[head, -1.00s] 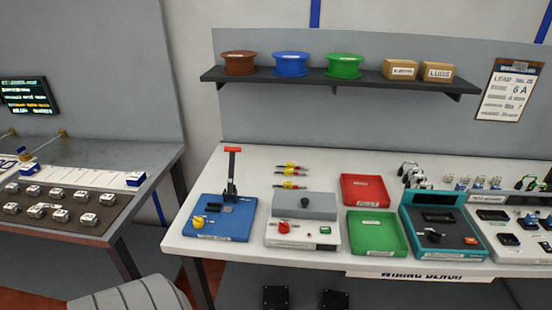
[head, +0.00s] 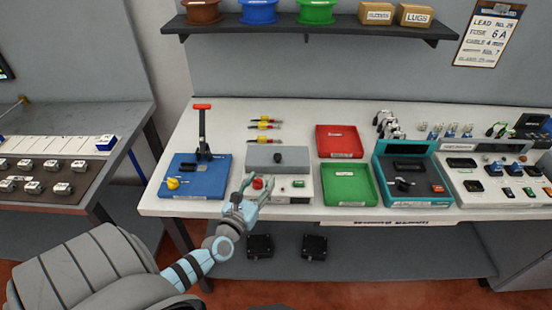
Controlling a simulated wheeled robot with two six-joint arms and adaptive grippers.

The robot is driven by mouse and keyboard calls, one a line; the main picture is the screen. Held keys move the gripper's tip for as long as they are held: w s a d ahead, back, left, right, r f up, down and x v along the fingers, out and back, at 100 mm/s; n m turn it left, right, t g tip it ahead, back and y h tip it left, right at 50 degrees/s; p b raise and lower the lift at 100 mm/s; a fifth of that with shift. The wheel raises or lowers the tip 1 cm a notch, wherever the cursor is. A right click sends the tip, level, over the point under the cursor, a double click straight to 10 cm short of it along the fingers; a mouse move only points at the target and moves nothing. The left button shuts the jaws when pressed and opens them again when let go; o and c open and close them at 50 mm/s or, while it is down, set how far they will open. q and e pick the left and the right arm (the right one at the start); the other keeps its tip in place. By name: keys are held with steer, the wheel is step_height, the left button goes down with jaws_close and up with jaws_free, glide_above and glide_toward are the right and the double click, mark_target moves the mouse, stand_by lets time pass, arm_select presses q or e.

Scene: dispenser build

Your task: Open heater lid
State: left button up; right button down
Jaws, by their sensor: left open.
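The heater (head: 298,189) is a white box on the wiring bench, with a red knob and a green button on its front. The lid knob is beyond the fingertips, up and to the right. My right gripper is not in view.
A blue base (head: 212,184) with a red-handled upright lever (head: 202,130) stands left of the heater. A red tray (head: 345,140) and a green tray (head: 350,184) stand to its right, then a teal tester (head: 428,165). A shelf (head: 330,29) with spools runs above.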

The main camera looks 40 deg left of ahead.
mark_target(276, 159)
arm_select(q)
steer(key=b+x, duration=0.2)
steer(key=x, duration=0.8)
steer(key=shift+w+f, duration=0.1)
steer(key=shift+f, duration=0.1)
steer(key=shift+w, duration=0.45)
steer(key=shift+r, duration=0.15)
steer(key=shift+c, duration=0.6)
jaws_close()
